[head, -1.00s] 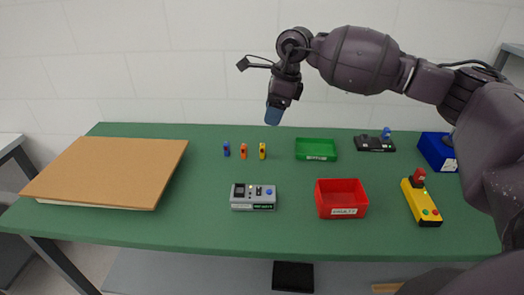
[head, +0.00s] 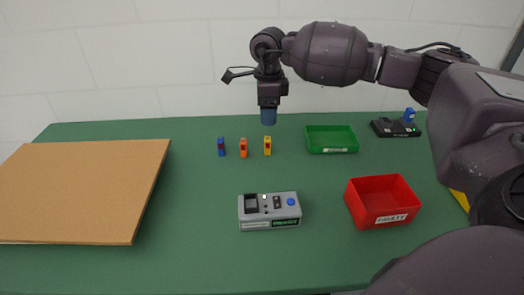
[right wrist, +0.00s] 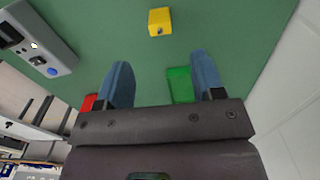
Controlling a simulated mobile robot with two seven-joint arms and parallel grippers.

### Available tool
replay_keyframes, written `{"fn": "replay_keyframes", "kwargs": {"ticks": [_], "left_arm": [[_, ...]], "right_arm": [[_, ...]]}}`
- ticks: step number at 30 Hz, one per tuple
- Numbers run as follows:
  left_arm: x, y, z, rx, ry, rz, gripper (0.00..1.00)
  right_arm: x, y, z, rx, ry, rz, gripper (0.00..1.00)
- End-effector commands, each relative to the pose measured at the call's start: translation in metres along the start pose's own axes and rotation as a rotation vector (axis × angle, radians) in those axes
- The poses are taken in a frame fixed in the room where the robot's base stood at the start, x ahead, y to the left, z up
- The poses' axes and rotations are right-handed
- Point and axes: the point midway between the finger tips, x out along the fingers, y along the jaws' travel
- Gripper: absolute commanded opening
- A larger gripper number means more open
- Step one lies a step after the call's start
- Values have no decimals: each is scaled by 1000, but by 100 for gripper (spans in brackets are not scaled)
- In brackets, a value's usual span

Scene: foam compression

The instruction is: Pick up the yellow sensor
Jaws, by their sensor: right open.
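The yellow sensor (head: 267,146) stands on the green table, at the right end of a short row with a blue sensor (head: 221,147) and an orange sensor (head: 243,147). My right gripper (head: 268,117) hangs above and behind the row, pointing down, nearly in line with the yellow sensor in the head view. In the right wrist view the two blue fingers (right wrist: 158,82) are spread with nothing between them. The yellow sensor (right wrist: 160,21) lies ahead of the fingertips there, apart from them. My left gripper is not in view.
A green tray (head: 331,150) is right of the sensors. A red tray labelled "FAULTY" (head: 401,218) and a grey test device (head: 245,224) are nearer. A brown board (head: 85,190) covers the left. A black device (head: 382,132) stands back right. Table between board and sensors is clear.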

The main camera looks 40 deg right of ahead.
Motion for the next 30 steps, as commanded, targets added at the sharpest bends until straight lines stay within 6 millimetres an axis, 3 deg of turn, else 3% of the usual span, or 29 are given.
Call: {"fn": "replay_keyframes", "kwargs": {"ticks": [5,13,18,23,30], "left_arm": [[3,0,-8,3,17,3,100],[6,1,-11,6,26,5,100],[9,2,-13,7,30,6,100],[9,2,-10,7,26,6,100],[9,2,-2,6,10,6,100]], "right_arm": [[10,0,0,1,1,2,62],[48,0,0,0,2,4,62],[59,0,0,0,1,2,62],[71,0,0,1,1,2,62],[104,0,0,0,2,4,62]]}}
